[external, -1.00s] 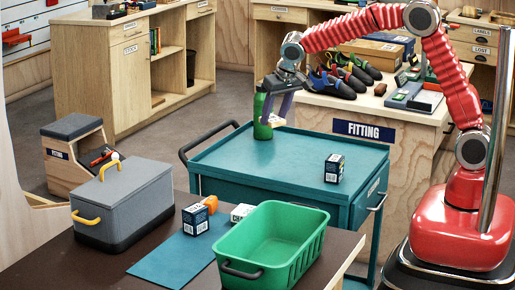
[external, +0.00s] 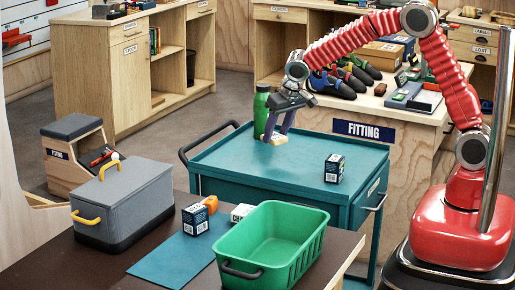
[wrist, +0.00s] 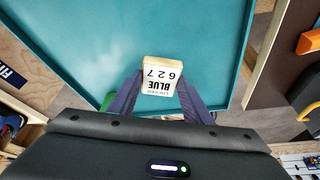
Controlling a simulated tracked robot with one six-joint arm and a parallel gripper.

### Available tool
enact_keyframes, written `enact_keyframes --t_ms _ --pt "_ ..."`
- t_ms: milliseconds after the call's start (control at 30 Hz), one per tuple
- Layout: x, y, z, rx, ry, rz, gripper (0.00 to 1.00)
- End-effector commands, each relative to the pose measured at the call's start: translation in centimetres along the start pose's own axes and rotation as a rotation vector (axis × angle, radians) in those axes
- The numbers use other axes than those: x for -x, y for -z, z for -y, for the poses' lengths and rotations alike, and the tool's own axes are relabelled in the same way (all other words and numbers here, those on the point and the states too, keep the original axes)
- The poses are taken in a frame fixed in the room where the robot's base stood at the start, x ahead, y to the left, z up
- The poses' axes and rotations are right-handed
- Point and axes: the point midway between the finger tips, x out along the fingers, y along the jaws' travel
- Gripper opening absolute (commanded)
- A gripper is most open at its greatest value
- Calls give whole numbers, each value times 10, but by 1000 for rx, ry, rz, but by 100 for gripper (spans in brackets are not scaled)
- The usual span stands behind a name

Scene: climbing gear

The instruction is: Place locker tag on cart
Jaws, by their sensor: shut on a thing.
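The locker tag (wrist: 160,76) is a small pale block with a white face reading "BLUE 627" in the wrist view. My gripper (wrist: 157,92) is shut on it, with a finger on each side. In the external view my gripper (external: 276,136) holds the tag (external: 278,139) over the far left part of the teal cart (external: 240,170). I cannot tell whether the tag touches the cart top. The cart top is mostly bare in the wrist view (wrist: 190,30).
A green bottle (external: 262,113) stands at the cart's far edge, close behind my gripper. A dark box (external: 334,168) stands on the cart's right part. A green basket (external: 270,243) sits on the front table. The cart's middle is clear.

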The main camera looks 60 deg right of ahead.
Motion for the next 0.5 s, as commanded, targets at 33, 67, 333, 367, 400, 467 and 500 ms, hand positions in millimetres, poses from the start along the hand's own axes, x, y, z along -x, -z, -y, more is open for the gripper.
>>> enact_keyframes --t_ms 33,67,333,367,400,467,500 --pt "-9 -4 0 1 -1 3 23" --pt "-13 -6 0 1 -1 3 23" --pt "-30 -12 0 0 1 -1 23" --pt "-30 -12 0 0 1 -1 23" --pt "-29 -12 0 0 1 -1 23" --pt "-29 -12 0 0 1 -1 23" --pt "-29 -12 0 0 0 -1 23"
